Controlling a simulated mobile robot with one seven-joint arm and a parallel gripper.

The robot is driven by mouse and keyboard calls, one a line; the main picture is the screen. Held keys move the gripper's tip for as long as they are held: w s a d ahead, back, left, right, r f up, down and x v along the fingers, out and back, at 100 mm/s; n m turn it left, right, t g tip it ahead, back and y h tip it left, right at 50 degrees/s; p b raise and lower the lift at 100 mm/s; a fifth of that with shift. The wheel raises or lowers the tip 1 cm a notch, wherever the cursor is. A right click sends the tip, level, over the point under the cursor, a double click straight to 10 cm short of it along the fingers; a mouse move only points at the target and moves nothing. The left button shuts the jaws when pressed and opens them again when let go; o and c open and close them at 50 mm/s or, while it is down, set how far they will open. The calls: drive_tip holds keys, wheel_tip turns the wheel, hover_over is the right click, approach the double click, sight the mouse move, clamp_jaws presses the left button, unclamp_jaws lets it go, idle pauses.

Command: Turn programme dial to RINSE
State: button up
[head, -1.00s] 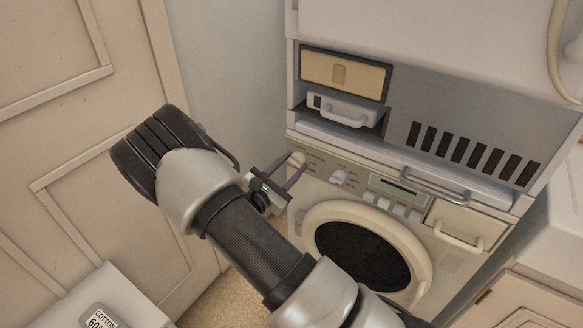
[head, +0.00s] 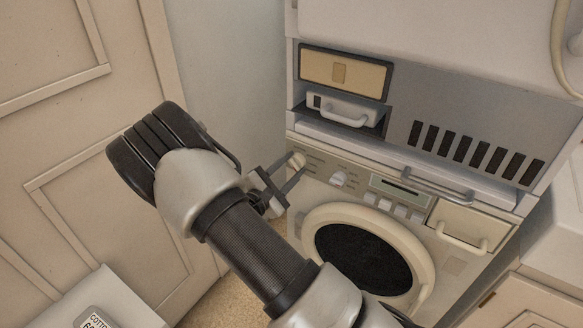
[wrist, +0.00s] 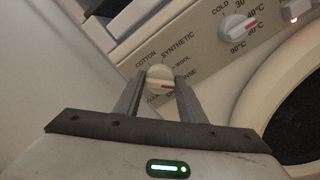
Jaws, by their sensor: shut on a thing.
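The programme dial (wrist: 160,76) is a round cream knob with a red pointer mark. In the wrist view the mark points to the right and slightly down, roughly towards the partly hidden RINSE label (wrist: 186,73). COTTON, SYNTHETIC and WOOL are printed around the dial's upper side. My gripper (wrist: 160,84) is shut on the dial, with one finger on each side.
A second, temperature dial (head: 338,179) is to the right; it also shows in the wrist view (wrist: 238,27). Beyond it are a display (head: 400,189), push buttons and a drawer handle (head: 460,242). The round door (head: 420,220) lies below. A cream door (head: 90,190) stands at left.

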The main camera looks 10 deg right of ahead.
drive_tip(key=shift+f, duration=0.1)
drive_tip(key=o, duration=1)
drive_tip(key=shift+o, duration=0.2)
drive_tip(key=shift+a, duration=0.1)
drive_tip(key=p+v, duration=0.3)
drive_tip(key=v, duration=1.4)
drive_tip(key=shift+s, duration=0.2)
drive_tip(key=shift+a, duration=0.1)
